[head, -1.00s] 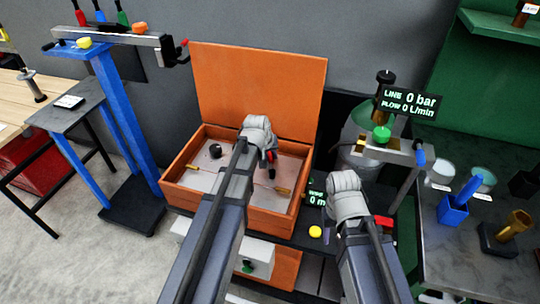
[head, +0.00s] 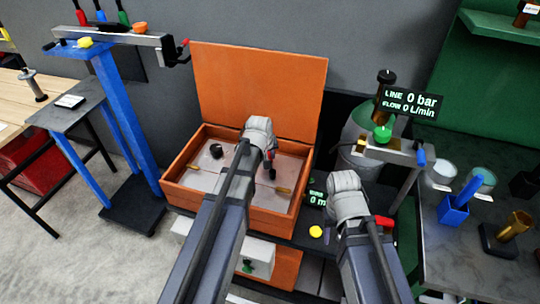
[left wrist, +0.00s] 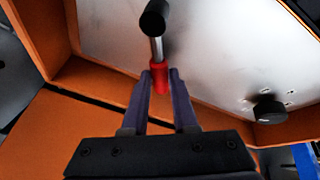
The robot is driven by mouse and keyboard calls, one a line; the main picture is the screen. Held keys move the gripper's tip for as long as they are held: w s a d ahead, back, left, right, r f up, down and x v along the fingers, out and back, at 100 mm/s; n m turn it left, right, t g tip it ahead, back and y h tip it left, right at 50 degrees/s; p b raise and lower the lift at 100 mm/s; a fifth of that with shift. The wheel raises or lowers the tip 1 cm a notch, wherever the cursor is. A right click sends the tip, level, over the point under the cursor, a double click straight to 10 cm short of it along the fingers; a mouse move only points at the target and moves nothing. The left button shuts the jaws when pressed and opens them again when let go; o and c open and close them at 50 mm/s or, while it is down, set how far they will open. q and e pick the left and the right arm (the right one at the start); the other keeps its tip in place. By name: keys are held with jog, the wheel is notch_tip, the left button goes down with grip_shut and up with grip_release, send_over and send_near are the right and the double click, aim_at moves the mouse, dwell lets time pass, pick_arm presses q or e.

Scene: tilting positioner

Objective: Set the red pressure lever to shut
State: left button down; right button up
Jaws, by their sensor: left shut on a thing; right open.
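The red pressure lever (left wrist: 160,80) shows in the left wrist view as a red sleeve on a bare metal shaft with a black end knob. It stands over the pale panel of the orange box (head: 228,222). My left gripper (left wrist: 161,74) is shut on the red sleeve, one finger on each side. In the head view my left gripper (head: 270,168) is over the right part of the box, and my arm hides most of the lever. My right gripper (head: 347,197) hangs to the right of the box, apart from it; its fingers are hard to make out.
A black knob (left wrist: 268,109) sits on the panel. The orange lid (head: 260,90) stands open behind. A display (head: 410,102) reads 0 bar and 0 L/min. A yellow button (head: 316,232) lies between my arms. A blue stand (head: 115,115) is at left.

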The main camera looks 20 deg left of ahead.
aim_at(260, 170)
pick_arm(q)
jog(key=n, duration=0.1)
jog(key=s+a+n+y, duration=0.1)
jog(key=shift+n, duration=0.4)
jog(key=n, duration=0.1)
jog(key=s+a+n+y, duration=0.1)
jog(key=n, duration=0.1)
jog(key=shift+s+a+n+g+y, duration=0.1)
jog(key=shift+s+n+g+y, duration=0.1)
jog(key=shift+n+g+y, duration=0.15)
jog(key=n, duration=0.1)
jog(key=s+n+g+y, duration=0.1)
jog(key=n, duration=0.1)
jog(key=shift+s+a, duration=0.25)
jog(key=shift+s+n+g+y, duration=0.25)
jog(key=shift+s+n+g, duration=0.3)
jog(key=shift+n, duration=0.8)
jog(key=shift+s, duration=0.2)
jog(key=c, duration=0.7)
grip_release()
jog(key=shift+r, duration=0.1)
